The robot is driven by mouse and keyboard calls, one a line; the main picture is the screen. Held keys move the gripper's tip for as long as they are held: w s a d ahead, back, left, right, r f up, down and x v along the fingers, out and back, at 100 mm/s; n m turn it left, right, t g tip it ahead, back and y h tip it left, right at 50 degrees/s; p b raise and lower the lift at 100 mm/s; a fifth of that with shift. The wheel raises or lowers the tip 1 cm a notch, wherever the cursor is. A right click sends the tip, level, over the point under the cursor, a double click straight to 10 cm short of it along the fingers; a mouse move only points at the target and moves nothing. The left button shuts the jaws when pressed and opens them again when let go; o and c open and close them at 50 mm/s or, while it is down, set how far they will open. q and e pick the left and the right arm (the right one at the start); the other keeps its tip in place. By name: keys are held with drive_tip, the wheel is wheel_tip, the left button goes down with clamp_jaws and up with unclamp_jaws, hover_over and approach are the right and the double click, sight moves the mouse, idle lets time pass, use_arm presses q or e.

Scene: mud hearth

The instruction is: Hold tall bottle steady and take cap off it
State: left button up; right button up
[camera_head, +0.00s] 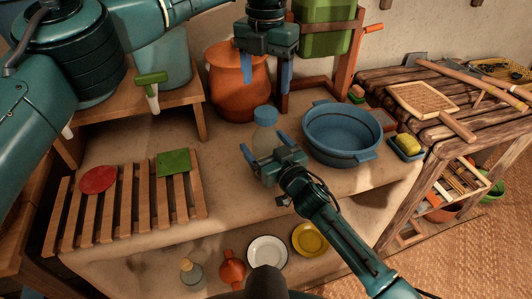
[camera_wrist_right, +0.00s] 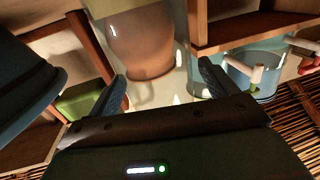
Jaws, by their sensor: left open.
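The tall clear bottle (camera_head: 264,139) stands upright on the mud ledge, with a pale blue cap (camera_head: 266,115) on top. My right gripper (camera_head: 271,143) comes from the front right, its fingers on either side of the bottle's body. In the right wrist view the clear glass fills most of the space between the fingers (camera_wrist_right: 162,80); contact is hard to see there. My left gripper (camera_head: 266,82) is open and empty. It points down above the cap, apart from it.
A blue basin (camera_head: 342,117) stands just right of the bottle and an orange pot (camera_head: 238,100) behind it. A slatted rack (camera_head: 126,210) lies left. Plates, including a white one (camera_head: 268,251), are below in front. A wooden stand (camera_head: 342,86) rises behind.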

sight(266, 112)
drive_tip(key=c, duration=1.5)
use_arm(q)
drive_tip(key=shift+m, duration=0.6)
use_arm(e)
drive_tip(key=c, duration=0.3)
use_arm(q)
drive_tip(key=m, duration=0.5)
drive_tip(key=shift+m, duration=0.3)
use_arm(e)
clamp_jaws()
use_arm(q)
drive_tip(key=m, duration=1)
drive_tip(key=shift+m, duration=0.4)
drive_tip(key=m, duration=0.8)
drive_tip(key=shift+m, duration=0.3)
drive_tip(key=m, duration=0.4)
drive_tip(key=shift+m, duration=0.4)
drive_tip(key=shift+f+m, duration=0.3)
drive_tip(key=shift+f, duration=3.7)
drive_tip(key=shift+c, duration=0.6)
